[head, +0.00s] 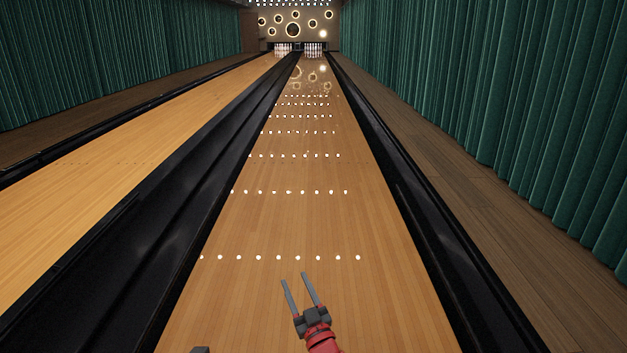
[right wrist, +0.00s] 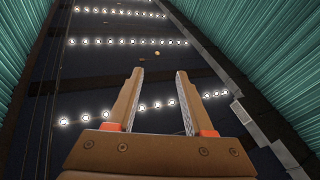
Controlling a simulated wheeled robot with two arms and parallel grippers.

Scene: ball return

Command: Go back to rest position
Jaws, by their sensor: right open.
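My right gripper (head: 303,277) reaches out over the near part of the wooden lane in the head view, a little right of the lane's middle. Its two long fingers point up the lane and stand apart with nothing between them. In the right wrist view the same gripper (right wrist: 161,72) is open and empty, with ceiling lights beyond it. A small dark piece (head: 200,350) shows at the bottom edge of the head view; I cannot tell if it belongs to my left gripper.
The lane (head: 290,220) runs ahead to white pins (head: 313,49) at the far end. Black gutters (head: 430,240) border it. A second lane (head: 130,170) lies to the left, and green curtains (head: 510,90) line both sides. The lane surface is clear.

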